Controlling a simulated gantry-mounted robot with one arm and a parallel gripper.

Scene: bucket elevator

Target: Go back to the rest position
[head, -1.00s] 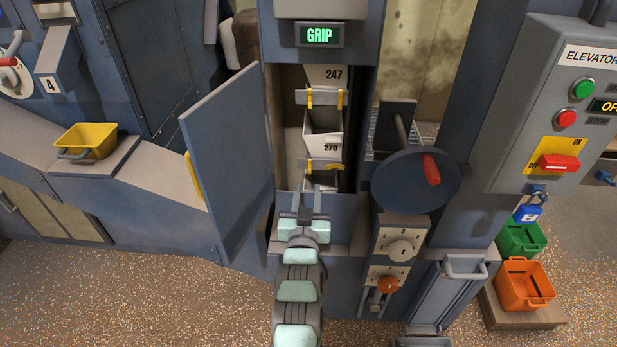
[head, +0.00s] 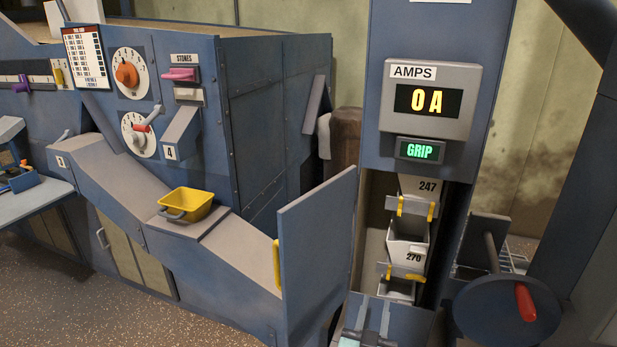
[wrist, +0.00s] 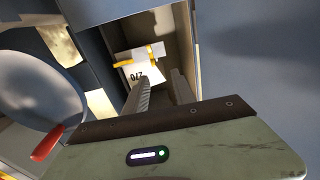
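My gripper (head: 374,312) is at the bottom edge of the head view, just below the open front of the bucket elevator (head: 358,262). Its two fingers stand apart with nothing between them in the wrist view (wrist: 160,82). They point into the opening, toward a white bucket marked 270 (head: 406,244), which also shows in the wrist view (wrist: 143,74). A bucket marked 247 (head: 420,186) hangs above it. Most of my arm is below the head view.
The blue elevator door (head: 318,245) stands open to the left of the opening. A dark handwheel with a red handle (head: 490,312) is to the right. A yellow tub (head: 187,203) sits on the chute ledge. The AMPS display (head: 428,100) reads 0 A.

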